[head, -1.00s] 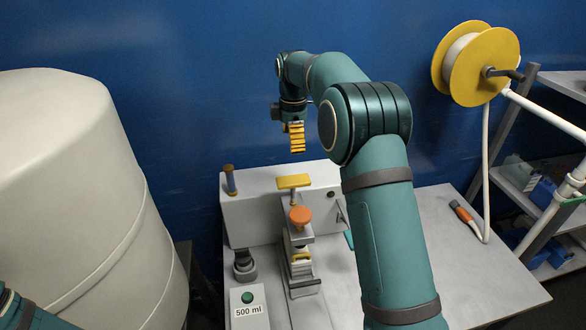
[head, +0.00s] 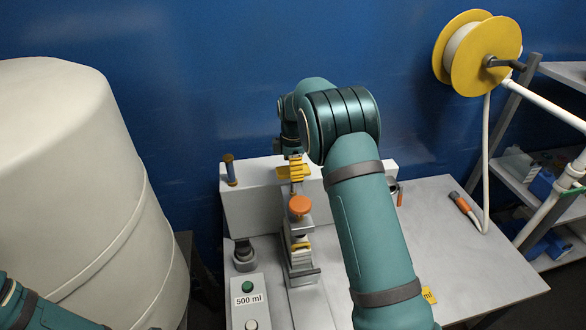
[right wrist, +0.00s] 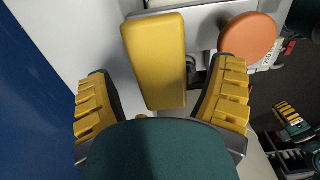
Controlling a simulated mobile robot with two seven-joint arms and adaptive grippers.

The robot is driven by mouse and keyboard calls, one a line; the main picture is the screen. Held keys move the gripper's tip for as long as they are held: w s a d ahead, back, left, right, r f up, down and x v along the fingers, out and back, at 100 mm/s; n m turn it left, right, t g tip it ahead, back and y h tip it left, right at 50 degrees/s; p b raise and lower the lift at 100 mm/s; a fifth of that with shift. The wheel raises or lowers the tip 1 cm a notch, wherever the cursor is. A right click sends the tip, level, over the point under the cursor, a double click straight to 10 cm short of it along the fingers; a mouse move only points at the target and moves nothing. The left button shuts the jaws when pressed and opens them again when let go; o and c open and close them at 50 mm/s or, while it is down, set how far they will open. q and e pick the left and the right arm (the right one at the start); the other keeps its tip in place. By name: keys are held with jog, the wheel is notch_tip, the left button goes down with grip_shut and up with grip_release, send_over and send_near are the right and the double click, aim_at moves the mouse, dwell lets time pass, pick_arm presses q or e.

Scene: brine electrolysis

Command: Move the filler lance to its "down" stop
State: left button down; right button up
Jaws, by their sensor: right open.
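The filler lance's yellow handle bar (head: 284,174) sits at the top of the filling stand in the head view, partly hidden by my right gripper. In the right wrist view the bar (right wrist: 155,62) lies between the two spread yellow fingers, with a gap on each side. My right gripper (head: 297,168) is open at the handle and holds nothing. The lance below the handle is mostly hidden. What looks like my left gripper (right wrist: 288,114) shows small at the right edge of the wrist view; its jaws are unclear.
An orange knob (head: 300,207) stands just in front of the handle. A box with a green button and a "500 ml" label (head: 249,300) is nearer. A large pale tank (head: 80,190) fills the left. A yellow reel (head: 485,55) hangs right.

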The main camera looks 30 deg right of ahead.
jog(key=shift+f, duration=0.15)
jog(key=c, duration=1.3)
notch_tip(320, 180, down, 5)
jog(key=shift+r+b, duration=0.1)
jog(key=shift+b, duration=1.15)
jog(key=shift+s, duration=0.1)
jog(key=o, duration=1.3)
jog(key=shift+r, duration=0.1)
